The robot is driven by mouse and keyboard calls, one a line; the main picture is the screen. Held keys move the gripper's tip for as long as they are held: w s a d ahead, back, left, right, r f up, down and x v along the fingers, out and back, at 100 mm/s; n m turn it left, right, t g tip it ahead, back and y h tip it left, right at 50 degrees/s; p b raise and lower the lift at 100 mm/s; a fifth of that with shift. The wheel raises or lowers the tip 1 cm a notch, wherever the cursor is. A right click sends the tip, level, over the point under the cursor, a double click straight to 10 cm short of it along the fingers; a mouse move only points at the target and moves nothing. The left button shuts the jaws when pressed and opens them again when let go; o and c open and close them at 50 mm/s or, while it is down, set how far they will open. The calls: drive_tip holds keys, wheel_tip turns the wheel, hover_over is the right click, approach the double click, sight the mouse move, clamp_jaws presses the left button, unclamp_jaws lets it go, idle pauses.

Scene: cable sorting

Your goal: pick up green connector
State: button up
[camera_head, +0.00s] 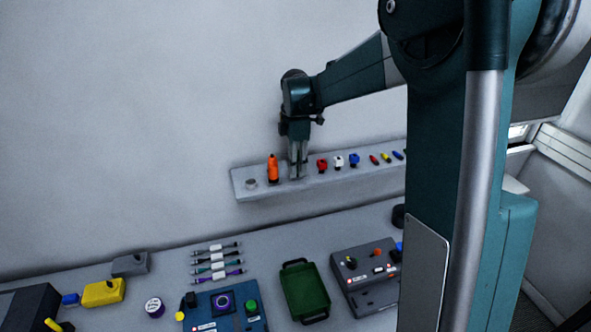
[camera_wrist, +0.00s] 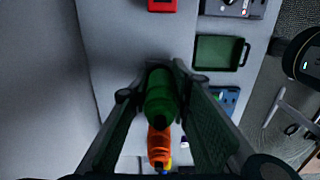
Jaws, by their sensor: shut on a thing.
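The green connector (camera_wrist: 160,97) shows in the wrist view, upright between the two fingers of my gripper (camera_wrist: 162,84). The fingers are shut on its sides. In the head view my gripper (camera_head: 298,172) points down at the wall shelf (camera_head: 330,183), between an orange object and a red connector. There the green connector is hidden by the fingers. I cannot tell whether its base touches the shelf.
The orange object (camera_head: 272,169) stands close at left; it also shows in the wrist view (camera_wrist: 159,146). Below are a green tray (camera_head: 283,290) and control boxes (camera_head: 370,277).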

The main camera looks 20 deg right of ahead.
drive_tip(key=shift+r+b, duration=0.55)
drive_tip(key=shift+r, duration=4.05)
